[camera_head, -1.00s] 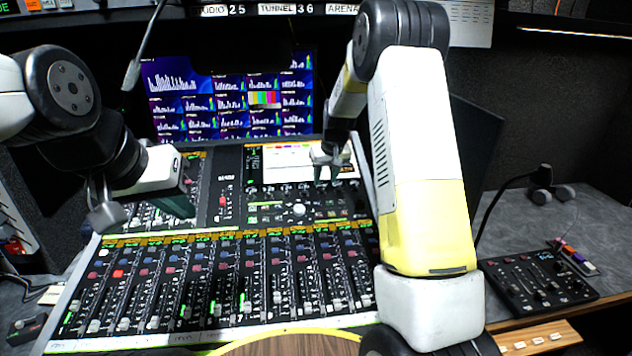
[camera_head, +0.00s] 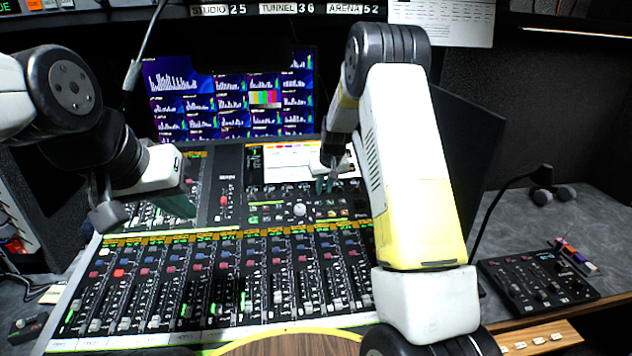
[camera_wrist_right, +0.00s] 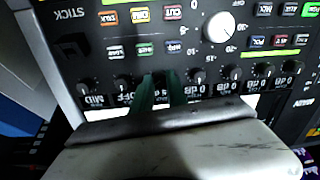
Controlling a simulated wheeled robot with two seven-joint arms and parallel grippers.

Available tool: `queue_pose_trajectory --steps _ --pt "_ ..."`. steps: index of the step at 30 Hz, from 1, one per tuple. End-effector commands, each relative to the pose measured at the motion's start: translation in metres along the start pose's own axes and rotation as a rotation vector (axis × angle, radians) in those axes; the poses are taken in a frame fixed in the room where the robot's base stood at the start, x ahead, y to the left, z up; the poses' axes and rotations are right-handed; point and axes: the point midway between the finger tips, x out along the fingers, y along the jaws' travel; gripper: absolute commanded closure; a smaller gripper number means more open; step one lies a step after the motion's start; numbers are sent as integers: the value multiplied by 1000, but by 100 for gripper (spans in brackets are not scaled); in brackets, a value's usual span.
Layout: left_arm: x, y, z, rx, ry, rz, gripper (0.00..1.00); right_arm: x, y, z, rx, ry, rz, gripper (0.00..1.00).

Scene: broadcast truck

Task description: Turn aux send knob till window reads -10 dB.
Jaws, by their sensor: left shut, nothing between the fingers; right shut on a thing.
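The mixing console (camera_head: 225,240) fills the middle of the head view. My right gripper (camera_head: 325,187) reaches down to a row of small black knobs in its upper section. In the right wrist view, my right gripper's green fingertips (camera_wrist_right: 166,88) are closed around one small knob in that row, which they mostly hide. Neighbouring knobs have small windows reading OFF (camera_wrist_right: 126,98) on one side and 0 dB (camera_wrist_right: 196,90) on the other. The held knob's window is hidden by the fingers. My left gripper (camera_head: 182,205) is shut and empty over the console's left part.
A large white knob (camera_wrist_right: 218,28) with a dB scale and lit buttons are close to my right fingers. Monitor screens (camera_head: 232,100) stand behind the console. A small black control box (camera_head: 538,285) is on the desk at the right.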

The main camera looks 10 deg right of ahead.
Motion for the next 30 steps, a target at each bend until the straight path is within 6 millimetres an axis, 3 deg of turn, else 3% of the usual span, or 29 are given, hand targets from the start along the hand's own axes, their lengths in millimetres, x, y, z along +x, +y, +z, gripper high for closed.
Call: queue_pose_trajectory --steps 10,30 --pt "0 0 0 0 0 0 100 0 0 0 65 4 0 100" --pt "0 0 0 0 0 0 100 0 -1 1 467 29 -2 100"
